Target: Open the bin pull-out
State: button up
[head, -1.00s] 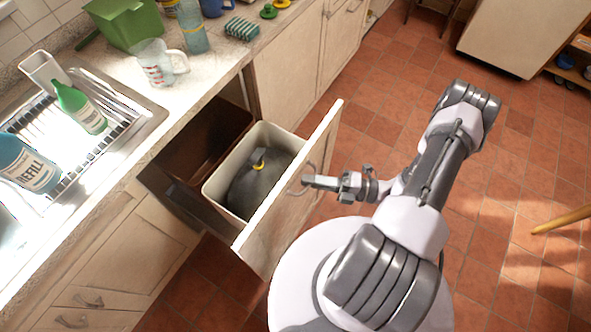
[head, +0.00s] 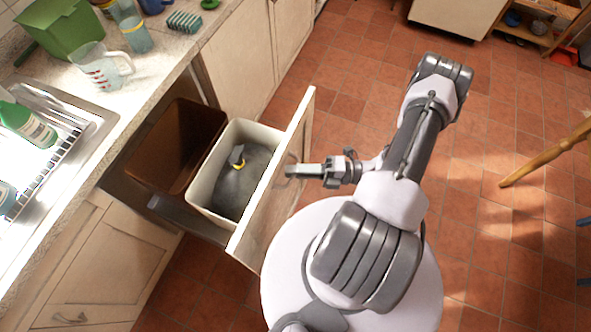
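The bin pull-out stands well out from the cabinet under the counter. Its pale wooden front (head: 273,200) faces my arm. The fingertips are small and partly merge with the handle.
The counter (head: 160,62) above holds a green tub (head: 62,32), a measuring jug (head: 98,72) and a sponge (head: 184,21). A sink (head: 70,130) is at left. The tiled floor (head: 400,30) is open beyond my arm. A wooden leg (head: 545,155) juts in at right.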

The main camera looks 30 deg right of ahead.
jog(key=shift+o, duration=1.2)
jog(key=p+v, duration=0.1)
jog(key=v, duration=1.6)
jog(key=shift+d, duration=0.2)
